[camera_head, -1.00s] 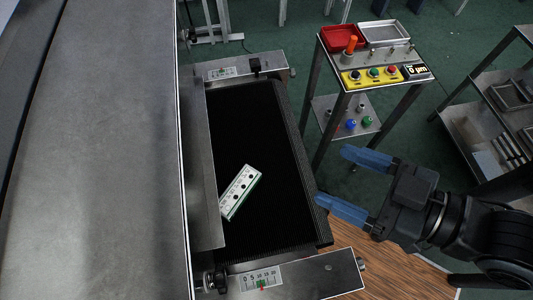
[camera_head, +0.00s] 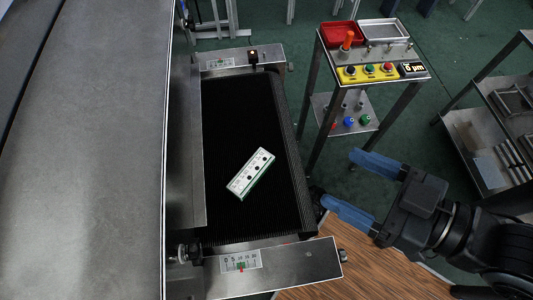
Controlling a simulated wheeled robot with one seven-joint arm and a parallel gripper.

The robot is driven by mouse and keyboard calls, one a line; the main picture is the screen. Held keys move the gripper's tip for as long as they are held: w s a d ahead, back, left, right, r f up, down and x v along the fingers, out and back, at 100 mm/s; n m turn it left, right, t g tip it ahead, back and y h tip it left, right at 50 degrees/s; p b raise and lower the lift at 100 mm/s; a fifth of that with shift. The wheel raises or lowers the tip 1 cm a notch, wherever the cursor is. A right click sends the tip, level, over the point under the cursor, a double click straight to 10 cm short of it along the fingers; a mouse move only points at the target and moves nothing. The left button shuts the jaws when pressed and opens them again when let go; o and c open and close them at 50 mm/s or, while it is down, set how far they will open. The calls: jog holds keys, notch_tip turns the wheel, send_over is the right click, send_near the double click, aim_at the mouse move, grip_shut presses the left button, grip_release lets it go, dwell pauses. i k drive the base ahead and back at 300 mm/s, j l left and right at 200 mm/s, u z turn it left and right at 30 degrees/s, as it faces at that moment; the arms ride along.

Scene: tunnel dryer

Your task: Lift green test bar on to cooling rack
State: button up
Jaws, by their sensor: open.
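The green test bar (camera_head: 251,173) has a pale top with a row of dark dots and a green edge. It lies flat and slanted on the black conveyor belt (camera_head: 232,113), clear of the dryer housing. My gripper (camera_head: 352,182) has blue fingers spread apart, with nothing between them. It is right of the belt's edge, apart from the bar. A metal shelf rack (camera_head: 470,135) stands at the right edge, partly cut off; I cannot tell for sure that it is the cooling rack.
The dryer's large grey housing (camera_head: 85,150) fills the left. A metal stand (camera_head: 375,56) at upper right holds a red tray (camera_head: 340,33), a grey tray (camera_head: 384,32) and a yellow button panel (camera_head: 367,74). A metal end plate (camera_head: 290,268) borders the belt's near end.

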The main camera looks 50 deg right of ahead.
aim_at(247, 178)
jog(key=k, duration=0.6)
jog(key=l+z, duration=0.15)
jog(key=l, duration=1.3)
